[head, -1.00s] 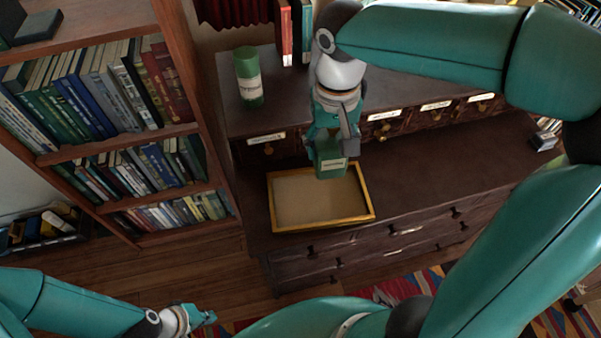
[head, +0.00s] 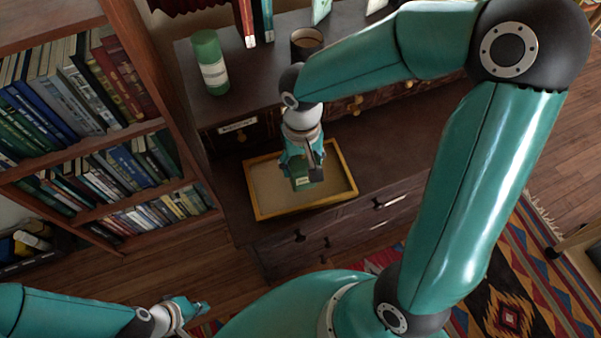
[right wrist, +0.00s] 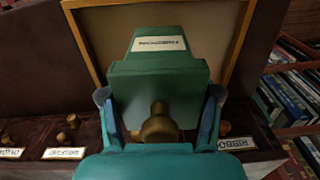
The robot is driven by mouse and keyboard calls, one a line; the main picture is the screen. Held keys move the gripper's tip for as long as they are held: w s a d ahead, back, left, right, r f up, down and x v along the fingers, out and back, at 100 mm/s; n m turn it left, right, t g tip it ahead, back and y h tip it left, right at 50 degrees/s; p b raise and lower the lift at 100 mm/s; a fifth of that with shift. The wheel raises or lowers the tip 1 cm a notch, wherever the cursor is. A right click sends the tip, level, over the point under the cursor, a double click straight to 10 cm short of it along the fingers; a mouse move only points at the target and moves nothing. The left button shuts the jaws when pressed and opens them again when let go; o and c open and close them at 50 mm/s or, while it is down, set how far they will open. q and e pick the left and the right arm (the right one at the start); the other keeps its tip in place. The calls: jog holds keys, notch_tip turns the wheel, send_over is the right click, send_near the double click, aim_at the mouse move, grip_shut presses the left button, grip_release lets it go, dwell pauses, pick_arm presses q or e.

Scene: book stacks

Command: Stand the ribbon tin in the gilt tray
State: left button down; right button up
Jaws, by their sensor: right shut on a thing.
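The green boxy ribbon tin (head: 306,183) is in my right gripper (head: 303,164), over the middle of the gilt tray (head: 305,207). In the right wrist view the tin (right wrist: 155,72) has a pale label and a brass knob between my fingers; the fingers are shut on it. The label is too small to read. The tray's gold rim (right wrist: 237,48) shows behind the tin there. I cannot tell if the tin touches the tray floor. The tray lies on the lower ledge of a dark chest. My left gripper (head: 197,308) is far off at lower left, too small to judge.
A green cylindrical tin (head: 211,64) and a dark mug (head: 306,42) stand on the chest's upper level, with upright books behind. Labelled drawers with brass knobs line the step behind the tray. A bookcase (head: 165,140) stands close at left. The ledge right of the tray is clear.

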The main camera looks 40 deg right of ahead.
aim_at(302, 175)
jog(key=shift+f, duration=2.15)
jog(key=shift+b, duration=0.3)
jog(key=shift+f, duration=0.2)
jog(key=o, duration=1.2)
jog(key=shift+r, duration=0.1)
